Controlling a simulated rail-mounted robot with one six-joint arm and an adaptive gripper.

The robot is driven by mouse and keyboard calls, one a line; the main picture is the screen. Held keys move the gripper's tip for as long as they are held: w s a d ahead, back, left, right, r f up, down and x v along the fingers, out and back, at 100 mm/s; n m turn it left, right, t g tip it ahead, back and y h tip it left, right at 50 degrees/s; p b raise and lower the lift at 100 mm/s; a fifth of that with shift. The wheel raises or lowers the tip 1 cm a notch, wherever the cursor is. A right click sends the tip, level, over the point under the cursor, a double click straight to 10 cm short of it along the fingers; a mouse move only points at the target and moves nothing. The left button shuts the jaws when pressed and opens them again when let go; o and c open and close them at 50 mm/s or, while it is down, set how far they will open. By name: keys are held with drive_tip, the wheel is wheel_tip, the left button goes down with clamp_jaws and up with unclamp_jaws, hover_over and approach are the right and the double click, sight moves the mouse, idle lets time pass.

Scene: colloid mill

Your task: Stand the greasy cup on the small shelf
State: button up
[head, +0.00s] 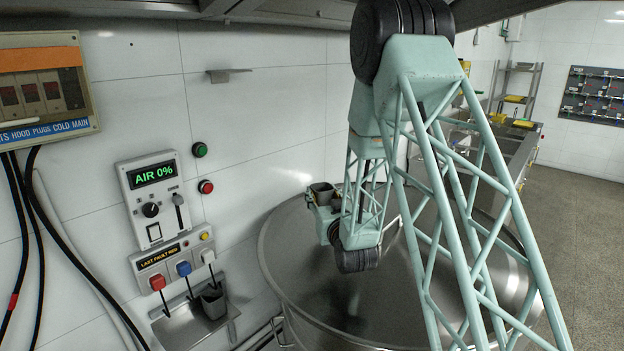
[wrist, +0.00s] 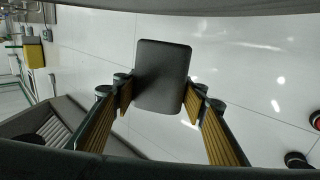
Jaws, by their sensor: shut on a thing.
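A dark grey cup (head: 322,188) is held at my gripper (head: 318,205), above the rim of the large steel vessel. In the wrist view the cup (wrist: 163,77) shows as a dark, rounded square between the two yellow-padded fingers of my gripper (wrist: 160,100). My gripper is shut on it. Its far side is hidden, and I cannot make out grease on it. A small thin metal shelf (head: 228,73) juts from the white wall, left of and above my gripper; its top looks bare.
The wide steel vessel (head: 285,245) lies below the gripper. Another dark cup (head: 213,300) stands on a low wall tray (head: 180,330). An AIR 0% panel (head: 152,200), a switch box (head: 178,262) and green and red buttons line the wall. Black cables hang at left.

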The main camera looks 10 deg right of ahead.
sight(328, 202)
drive_tip(key=shift+s+d+f+m+h, duration=0.15)
drive_tip(key=shift+d+f, duration=0.2)
drive_tip(key=shift+f, duration=0.2)
drive_tip(key=shift+s+d+f+m+h, duration=0.1)
drive_tip(key=shift+d+f+h, duration=0.15)
drive_tip(key=shift+f, duration=0.35)
drive_tip(key=shift+s+d+f+m+h, duration=0.1)
drive_tip(key=shift+d+f, duration=0.3)
drive_tip(key=shift+f, duration=0.15)
drive_tip(key=shift+a, duration=0.1)
